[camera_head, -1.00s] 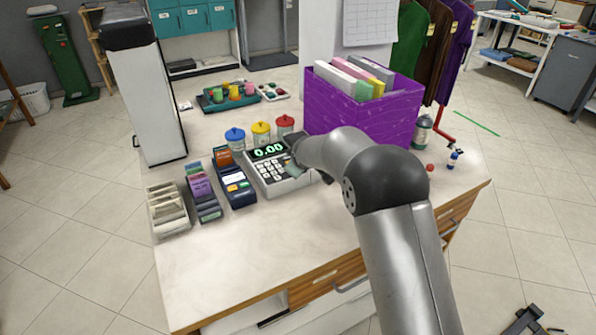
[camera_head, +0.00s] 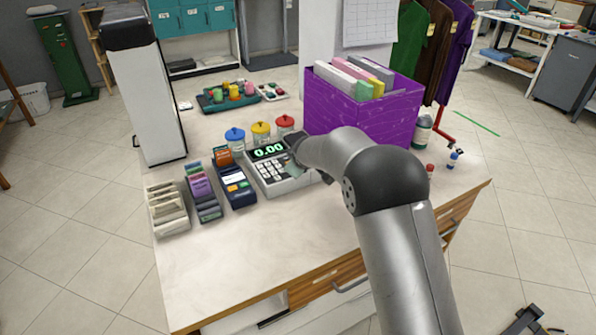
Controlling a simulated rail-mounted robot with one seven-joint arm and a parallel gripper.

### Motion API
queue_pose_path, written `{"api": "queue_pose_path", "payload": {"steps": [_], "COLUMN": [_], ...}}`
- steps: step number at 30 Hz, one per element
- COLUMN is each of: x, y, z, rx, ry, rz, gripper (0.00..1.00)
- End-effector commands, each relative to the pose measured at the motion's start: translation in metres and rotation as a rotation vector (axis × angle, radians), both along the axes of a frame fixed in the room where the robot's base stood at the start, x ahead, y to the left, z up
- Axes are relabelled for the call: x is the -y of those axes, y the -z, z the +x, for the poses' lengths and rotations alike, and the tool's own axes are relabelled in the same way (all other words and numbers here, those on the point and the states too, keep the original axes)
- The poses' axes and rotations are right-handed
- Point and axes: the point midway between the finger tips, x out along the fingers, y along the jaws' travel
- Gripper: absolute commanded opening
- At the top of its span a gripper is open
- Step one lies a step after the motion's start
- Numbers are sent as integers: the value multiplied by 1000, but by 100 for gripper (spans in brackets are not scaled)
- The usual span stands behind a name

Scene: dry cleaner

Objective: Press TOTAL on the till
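The till (camera_head: 274,171) stands on the counter, a light grey box with a keypad on its sloped top. Its dark display (camera_head: 268,151) reads 0.00 in green. My gripper (camera_head: 292,165) is at the right side of the till's keypad, over or against its keys. My arm reaches in from the lower right and hides part of the till's right side. The fingers are small and dark here, so whether they are open or shut is unclear. I cannot make out the TOTAL key or tell whether a fingertip touches it.
A card terminal (camera_head: 235,185) stands left of the till, with card racks (camera_head: 201,192) beyond it. Three lidded jars (camera_head: 260,133) stand behind. A purple box of files (camera_head: 355,119) stands behind my arm. The counter front (camera_head: 240,255) is clear.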

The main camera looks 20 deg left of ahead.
Motion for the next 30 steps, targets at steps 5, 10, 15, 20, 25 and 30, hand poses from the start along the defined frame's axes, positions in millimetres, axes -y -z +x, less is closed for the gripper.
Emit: {"api": "queue_pose_path", "payload": {"steps": [5,10,15,20,25,30], "x": [0,0,0,0,0,0], "y": [1,6,9,8,9,10], "z": [0,0,0,0,0,0], "rx": [0,0,0,0,0,0], "ry": [0,0,0,0,0,0], "rz": [0,0,0,0,0,0], "gripper": [0,0,0,0,0,0]}}
